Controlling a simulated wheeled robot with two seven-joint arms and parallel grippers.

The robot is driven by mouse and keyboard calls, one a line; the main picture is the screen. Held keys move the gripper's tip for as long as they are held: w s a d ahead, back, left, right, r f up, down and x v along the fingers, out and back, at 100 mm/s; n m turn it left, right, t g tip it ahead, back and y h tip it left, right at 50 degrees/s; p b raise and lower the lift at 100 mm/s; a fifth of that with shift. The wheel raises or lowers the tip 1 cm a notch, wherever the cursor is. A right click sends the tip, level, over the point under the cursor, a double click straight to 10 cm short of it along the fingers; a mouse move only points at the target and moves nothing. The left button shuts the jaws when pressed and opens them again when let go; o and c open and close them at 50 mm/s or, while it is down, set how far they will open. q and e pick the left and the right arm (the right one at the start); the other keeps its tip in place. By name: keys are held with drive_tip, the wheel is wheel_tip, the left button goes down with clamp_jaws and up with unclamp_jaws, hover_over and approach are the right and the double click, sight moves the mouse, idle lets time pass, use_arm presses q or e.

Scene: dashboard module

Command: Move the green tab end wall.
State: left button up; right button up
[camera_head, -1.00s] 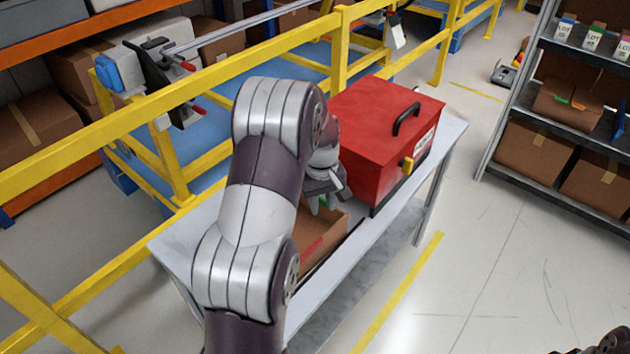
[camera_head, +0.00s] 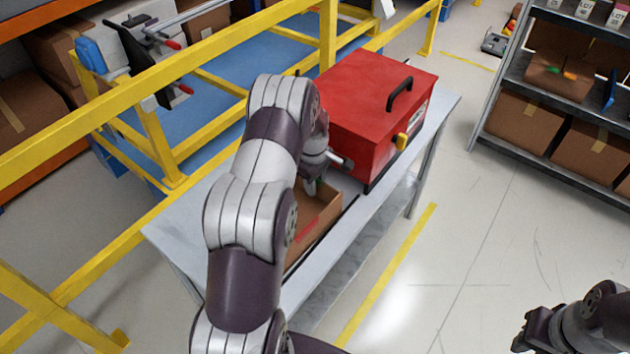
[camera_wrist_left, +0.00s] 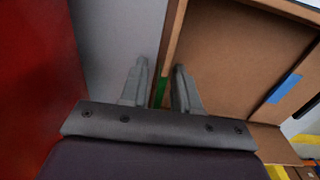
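An open cardboard box (camera_head: 318,232) stands on the grey table, partly hidden behind my left arm. Its end wall nearest the red case carries a green tab (camera_head: 322,182), which also shows in the left wrist view (camera_wrist_left: 161,92). My left gripper (camera_head: 312,190) is down at that wall. In the left wrist view the gripper's two fingers (camera_wrist_left: 160,68) are apart, one outside the end wall (camera_wrist_left: 174,45) and one inside the box. A gap shows beside the wall, so it is not clamped. My right gripper (camera_head: 530,332) is at the lower right, away from the table; its fingers are unclear.
A red case (camera_head: 365,110) with a black handle stands close beside the box on the grey table (camera_head: 185,232). Yellow railing (camera_head: 150,95) runs behind the table. A shelf (camera_head: 550,95) with cartons stands at the right. The floor between is clear.

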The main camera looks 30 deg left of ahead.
use_arm(q)
drive_tip(key=shift+w+a+f, duration=0.1)
drive_tip(key=shift+a+f, duration=0.05)
drive_tip(key=shift+f, duration=0.15)
clamp_jaws()
drive_tip(key=shift+r, duration=0.1)
idle(1.1)
